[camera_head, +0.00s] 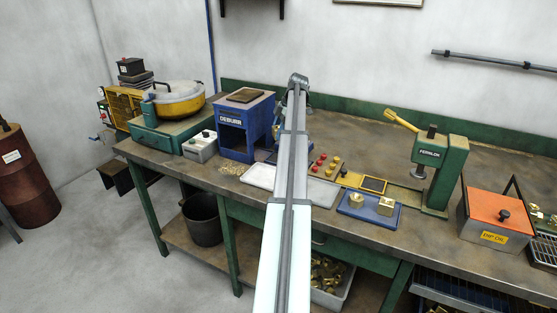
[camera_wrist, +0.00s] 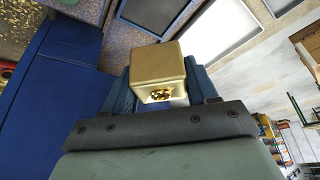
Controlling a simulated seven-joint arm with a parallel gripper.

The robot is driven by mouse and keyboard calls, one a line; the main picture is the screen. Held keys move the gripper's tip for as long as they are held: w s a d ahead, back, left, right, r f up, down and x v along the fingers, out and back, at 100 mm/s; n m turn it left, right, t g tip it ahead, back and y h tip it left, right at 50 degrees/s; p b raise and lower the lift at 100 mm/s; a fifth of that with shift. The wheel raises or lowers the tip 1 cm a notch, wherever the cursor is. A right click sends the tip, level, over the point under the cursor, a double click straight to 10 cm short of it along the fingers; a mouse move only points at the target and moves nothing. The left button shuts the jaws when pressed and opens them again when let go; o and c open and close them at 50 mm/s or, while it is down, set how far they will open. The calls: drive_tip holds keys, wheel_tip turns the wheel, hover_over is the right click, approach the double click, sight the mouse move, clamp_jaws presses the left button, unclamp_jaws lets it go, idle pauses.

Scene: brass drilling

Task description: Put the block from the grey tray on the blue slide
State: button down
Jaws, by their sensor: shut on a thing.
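My gripper (camera_wrist: 160,90) is shut on a brass block (camera_wrist: 157,65) with a dark hole holding bright chips in its near face. The block sits between the two blue fingers. In the head view my own arm hides the gripper and the block. The pale grey tray (camera_head: 259,177) lies on the bench, partly behind my arm, and its visible part is empty. The blue DEBURR machine (camera_head: 232,125) stands just behind it. A low blue part (camera_head: 267,156), perhaps the slide, shows beside the machine's base. A broad blue surface (camera_wrist: 60,60) fills the left of the wrist view.
Red and brass pieces (camera_head: 327,163) stand right of my arm. A blue tray (camera_head: 367,213) holds brass parts in front of the green press (camera_head: 446,170). Brass chips (camera_head: 233,168) lie by the machine. An orange-lidded box (camera_head: 492,213) stands at the right.

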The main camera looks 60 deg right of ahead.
sight(275, 159)
drive_tip(key=shift+f, duration=4.95)
drive_tip(key=shift+f, duration=0.15)
drive_tip(key=shift+c, duration=1.6)
unclamp_jaws()
drive_tip(key=v, duration=1.2)
drive_tip(key=shift+w, duration=0.1)
